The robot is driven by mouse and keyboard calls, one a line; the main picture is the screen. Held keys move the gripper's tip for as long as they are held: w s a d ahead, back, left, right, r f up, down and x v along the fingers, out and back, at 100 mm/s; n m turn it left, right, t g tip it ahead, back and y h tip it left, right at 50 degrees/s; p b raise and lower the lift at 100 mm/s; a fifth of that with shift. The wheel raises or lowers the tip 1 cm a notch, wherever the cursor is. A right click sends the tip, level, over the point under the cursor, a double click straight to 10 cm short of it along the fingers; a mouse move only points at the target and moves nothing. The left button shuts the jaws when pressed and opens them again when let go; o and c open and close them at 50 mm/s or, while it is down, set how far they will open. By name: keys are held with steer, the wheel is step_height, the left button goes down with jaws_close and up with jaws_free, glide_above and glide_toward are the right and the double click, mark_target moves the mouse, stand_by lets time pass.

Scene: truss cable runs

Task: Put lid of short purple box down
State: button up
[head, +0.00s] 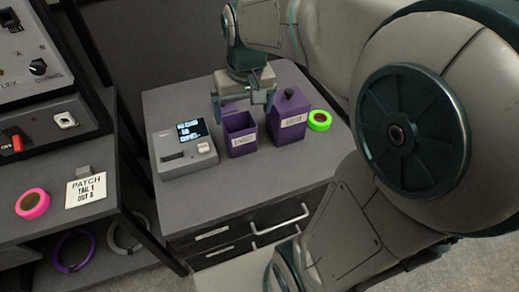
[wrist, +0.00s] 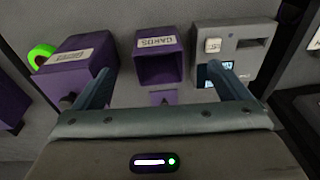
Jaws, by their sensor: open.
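The short purple box (head: 241,143) stands open on the grey cabinet top, its label facing front. It also shows in the wrist view (wrist: 158,70). A small purple piece, which looks like its lid, lies just behind the box in the head view (head: 231,107) and between my fingers in the wrist view (wrist: 163,98). Most of it is hidden, and I cannot tell exactly what it rests on. My gripper (head: 243,104) is open, pointing down above and behind the short box, with a finger to either side of the piece.
A taller purple box (head: 289,122) with a black-knobbed lid stands right of the short box, beside a green tape roll (head: 319,121). A grey device with a screen (head: 183,145) stands to the left. The cabinet's front strip is clear. Another purple thing (wrist: 9,106) shows at the wrist view's left edge.

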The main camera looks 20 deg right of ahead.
steer(key=s+f, duration=0.3)
steer(key=s, duration=0.7)
steer(key=shift+s+f+t, duration=0.2)
steer(key=shift+f+t, duration=0.05)
steer(key=shift+t, duration=0.15)
steer(key=shift+a+r, duration=0.1)
steer(key=p+v, duration=0.2)
steer(key=w+p+v, duration=0.1)
steer(key=p+v, duration=0.2)
steer(key=shift+r, duration=0.45)
